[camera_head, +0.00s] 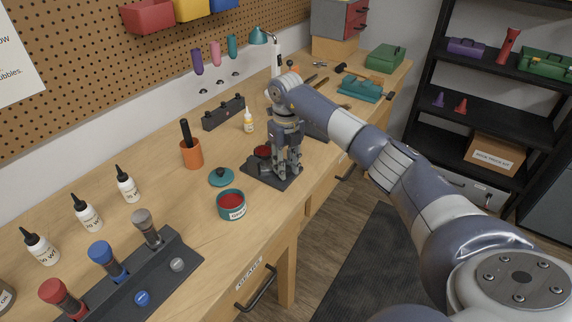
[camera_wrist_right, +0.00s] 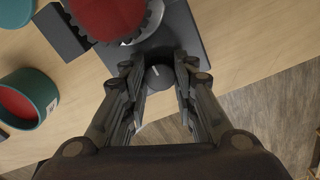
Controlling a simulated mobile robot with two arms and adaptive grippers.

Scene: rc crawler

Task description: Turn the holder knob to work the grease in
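The holder is a dark flat base (camera_head: 257,174) on the wooden bench, with a red-faced round part on it (camera_head: 262,152). In the right wrist view this part (camera_wrist_right: 108,14) has a dark toothed rim. My right gripper (camera_head: 287,170) points down over the holder's right side and hides much of it in the head view. The dark round holder knob (camera_wrist_right: 159,76), with a pale line on top, shows between the fingertips of my right gripper (camera_wrist_right: 157,68). The fingers are apart, one on each side, with a small gap visible beside the knob. My left gripper is out of view.
An open teal tub of red grease (camera_head: 232,204) stands left of the holder, with its teal lid (camera_head: 221,177) behind it. An orange cup (camera_head: 191,153), a small yellow-capped bottle (camera_head: 249,122) and a black block (camera_head: 223,112) stand further back. The bench's front edge is close by.

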